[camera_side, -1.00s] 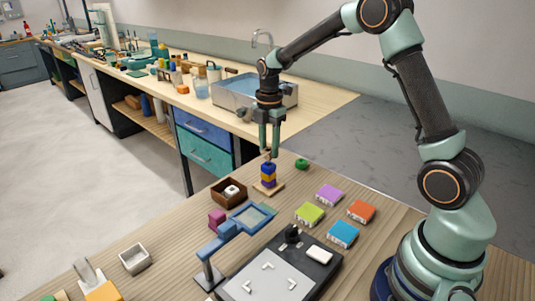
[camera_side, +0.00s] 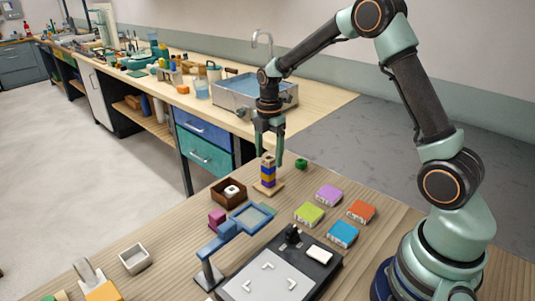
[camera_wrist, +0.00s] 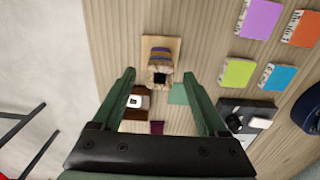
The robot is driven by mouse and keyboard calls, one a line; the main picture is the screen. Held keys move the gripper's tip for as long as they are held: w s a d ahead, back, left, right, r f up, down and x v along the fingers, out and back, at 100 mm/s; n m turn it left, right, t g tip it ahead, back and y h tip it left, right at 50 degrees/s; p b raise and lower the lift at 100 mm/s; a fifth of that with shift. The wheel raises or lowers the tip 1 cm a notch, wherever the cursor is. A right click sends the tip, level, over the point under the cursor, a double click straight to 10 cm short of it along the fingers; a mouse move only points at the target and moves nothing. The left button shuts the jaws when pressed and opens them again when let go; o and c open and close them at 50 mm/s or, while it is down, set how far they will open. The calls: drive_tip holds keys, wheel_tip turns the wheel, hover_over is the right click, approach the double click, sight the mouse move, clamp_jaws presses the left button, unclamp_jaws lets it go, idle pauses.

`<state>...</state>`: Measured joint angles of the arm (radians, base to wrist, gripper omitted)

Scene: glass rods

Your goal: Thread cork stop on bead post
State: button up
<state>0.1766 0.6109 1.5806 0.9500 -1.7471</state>
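The bead post stands on a square wooden base (camera_side: 274,188), which also shows in the wrist view (camera_wrist: 174,42). Blue and yellow beads (camera_side: 268,175) are stacked on the post. The tan cork stop (camera_side: 268,160) sits on top of the stack, looking upright. In the wrist view the cork stop (camera_wrist: 161,69) shows a dark square patch at its top; I cannot tell whether this is a hole or the post's tip. My gripper (camera_side: 268,157) is over the stack with its fingers spread wide, one on each side of the cork and apart from it.
A brown box (camera_side: 222,197) with a white piece inside, a magenta cube (camera_side: 217,218) and a blue stand with a square frame (camera_side: 236,222) are nearby. A green round piece (camera_side: 301,163) lies behind right. Several coloured blocks (camera_side: 330,194) lie to the right.

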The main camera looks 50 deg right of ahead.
drive_tip(key=shift+r, duration=0.1)
wheel_tip(320, 180, up, 12)
drive_tip(key=s+a+r+m+t, duration=0.1)
drive_tip(key=s+a+m, duration=0.3)
drive_tip(key=s+m, duration=0.4)
drive_tip(key=s+a+r+m+t, duration=0.2)
drive_tip(key=s+a+m+t, duration=0.2)
drive_tip(key=s+m, duration=0.5)
drive_tip(key=shift+s+r+m+t, duration=0.25)
drive_tip(key=shift+r+m+t, duration=0.05)
drive_tip(key=shift+m, duration=0.2)
drive_tip(key=shift+a, duration=0.1)
idle(0.9)
